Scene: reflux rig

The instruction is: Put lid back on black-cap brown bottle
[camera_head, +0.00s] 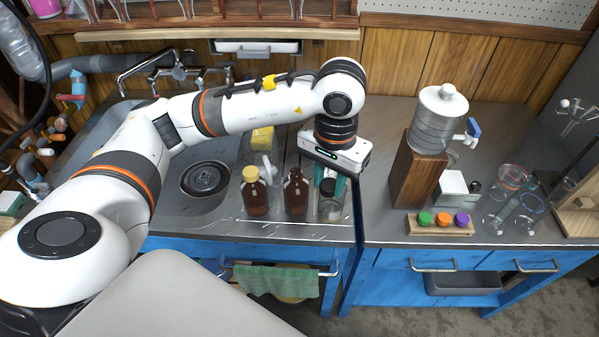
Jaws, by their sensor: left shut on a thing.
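The middle brown bottle (296,196) stands upright on the steel counter by the sink, with a dark, narrow neck and no lid that I can make out. My left gripper (330,184) points down just right of it, above a clear glass jar (330,210). Its teal fingers are shut on a small dark round thing that looks like the black lid (327,187). I cannot tell whether this lid touches the jar below. My right gripper is not in view.
A yellow-capped brown bottle (255,195) stands left of the open one. The sink (204,179) lies further left. A wooden block with a drink dispenser (437,120) and a rack of coloured caps (441,222) stand on the right counter.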

